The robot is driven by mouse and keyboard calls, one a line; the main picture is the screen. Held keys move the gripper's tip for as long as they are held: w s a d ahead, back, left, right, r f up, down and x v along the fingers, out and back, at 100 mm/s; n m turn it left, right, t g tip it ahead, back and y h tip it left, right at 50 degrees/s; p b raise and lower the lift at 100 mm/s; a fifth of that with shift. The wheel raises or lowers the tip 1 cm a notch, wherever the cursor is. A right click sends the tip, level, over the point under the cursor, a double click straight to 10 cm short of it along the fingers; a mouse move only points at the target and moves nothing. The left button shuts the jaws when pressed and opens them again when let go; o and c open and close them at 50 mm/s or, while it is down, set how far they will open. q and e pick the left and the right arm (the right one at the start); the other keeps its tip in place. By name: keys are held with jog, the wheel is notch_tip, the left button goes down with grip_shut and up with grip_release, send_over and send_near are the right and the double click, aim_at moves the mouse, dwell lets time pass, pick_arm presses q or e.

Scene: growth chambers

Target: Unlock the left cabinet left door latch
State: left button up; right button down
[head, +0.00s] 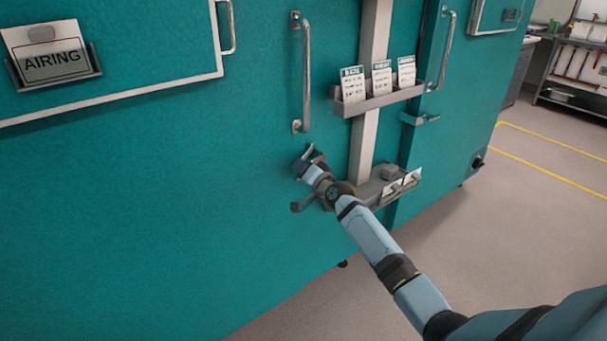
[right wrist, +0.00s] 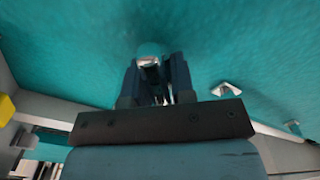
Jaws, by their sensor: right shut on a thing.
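The left door (head: 240,190) is a large teal panel. Its latch (head: 310,150) is a small metal piece below the upright door handle, mostly hidden by my right gripper (head: 306,161). In the right wrist view, my right gripper (right wrist: 152,66) has its dark fingers closed around a metal part of the latch (right wrist: 148,61), against the teal surface. The latch's exact angle is hard to tell. My left gripper is in neither view.
An upright metal handle (head: 306,75) is just above. A card rack (head: 382,99) and a lower grey tray (head: 388,184) are on the pale post to the right. A similar latch (head: 424,118) is on the right-hand door. An AIRING sign (head: 53,62) hangs upper left. Floor is clear at right.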

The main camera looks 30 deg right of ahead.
jog(key=shift+n, duration=1)
jog(key=n, duration=0.2)
jog(key=shift+r+n+p, duration=0.1)
jog(key=shift+n+p, duration=0.2)
jog(key=shift+a+n+p, duration=0.1)
jog(key=shift+n+p, duration=0.45)
jog(key=shift+n, duration=0.65)
jog(key=shift+n+p, duration=0.3)
jog(key=shift+n, duration=0.9)
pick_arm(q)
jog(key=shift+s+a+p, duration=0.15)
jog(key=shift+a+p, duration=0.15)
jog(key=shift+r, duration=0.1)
